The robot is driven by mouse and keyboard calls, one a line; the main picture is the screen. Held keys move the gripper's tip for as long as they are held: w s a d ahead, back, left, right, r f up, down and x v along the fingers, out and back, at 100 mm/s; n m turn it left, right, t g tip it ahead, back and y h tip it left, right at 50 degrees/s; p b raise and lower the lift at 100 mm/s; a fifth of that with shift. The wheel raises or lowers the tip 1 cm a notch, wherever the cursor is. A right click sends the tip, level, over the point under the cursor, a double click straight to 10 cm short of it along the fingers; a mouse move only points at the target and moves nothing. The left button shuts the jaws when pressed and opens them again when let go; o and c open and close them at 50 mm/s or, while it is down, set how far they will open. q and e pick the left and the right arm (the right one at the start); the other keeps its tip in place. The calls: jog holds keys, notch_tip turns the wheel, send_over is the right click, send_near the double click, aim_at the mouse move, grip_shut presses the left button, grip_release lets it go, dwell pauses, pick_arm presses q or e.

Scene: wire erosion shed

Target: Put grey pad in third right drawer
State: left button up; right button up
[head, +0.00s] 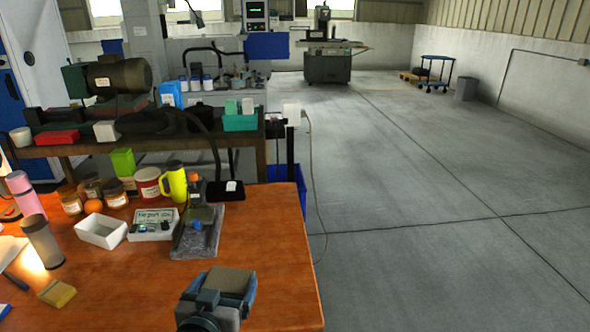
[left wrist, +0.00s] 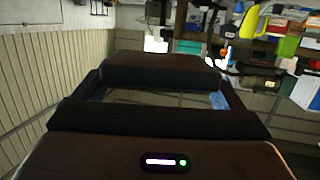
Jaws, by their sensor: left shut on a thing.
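My left gripper (head: 228,288) is at the bottom middle of the head view, above the front right part of the orange bench. It is shut on a flat, dull grey-brown piece, which I take to be the grey pad (head: 231,280). In the left wrist view dark bars of the gripper (left wrist: 160,98) fill the middle, and the held piece is hard to tell apart from them. My right gripper is not in view. No drawer shows in either view.
The orange bench (head: 130,270) carries a white tray (head: 101,232), a yellow mug (head: 173,182), a grey stand (head: 197,240), a grey tumbler (head: 42,242), a yellow sponge (head: 58,293) and several jars. A darker workbench (head: 150,143) stands behind. The floor (head: 430,210) to the right is clear.

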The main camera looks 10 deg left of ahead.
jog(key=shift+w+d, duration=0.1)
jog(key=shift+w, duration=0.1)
pick_arm(q)
jog(key=s+a+f+n+y+b, duration=0.1)
jog(key=a+f, duration=0.4)
jog(key=a, duration=0.6)
jog(key=s+a+f+n+y+b, duration=0.1)
jog(key=s+a+f, duration=0.4)
jog(key=a, duration=0.6)
jog(key=shift+s+f+n+y, duration=0.15)
jog(key=shift+f+n+y, duration=0.25)
jog(key=shift+y, duration=0.5)
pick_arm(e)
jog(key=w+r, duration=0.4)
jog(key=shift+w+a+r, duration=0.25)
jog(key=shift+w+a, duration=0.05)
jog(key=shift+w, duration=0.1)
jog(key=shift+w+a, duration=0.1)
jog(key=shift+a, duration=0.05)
